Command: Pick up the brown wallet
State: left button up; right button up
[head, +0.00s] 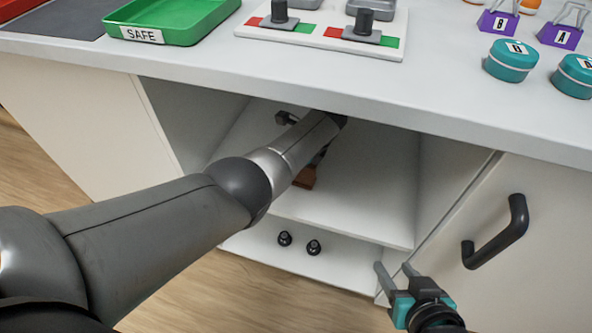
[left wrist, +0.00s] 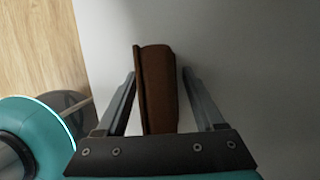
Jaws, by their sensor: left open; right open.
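The brown wallet (left wrist: 158,85) stands between the two open fingers of my left gripper (left wrist: 158,88) in the left wrist view. In the head view a small brown part of the wallet (head: 306,178) shows on the cabinet shelf, mostly hidden behind my left arm. My right gripper (head: 391,270) is open and empty, in front of the cabinet at the lower right.
The wallet is on the upper shelf (head: 345,220) of an open cabinet under the white counter (head: 330,88). Two small black items (head: 299,243) stand on the lower shelf. A closed door with a dark handle (head: 497,235) is at the right. A green tray (head: 175,20) is on the counter.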

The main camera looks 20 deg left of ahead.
pick_arm(q)
grip_shut()
dwell(0.5)
jog(key=shift+r, duration=0.1)
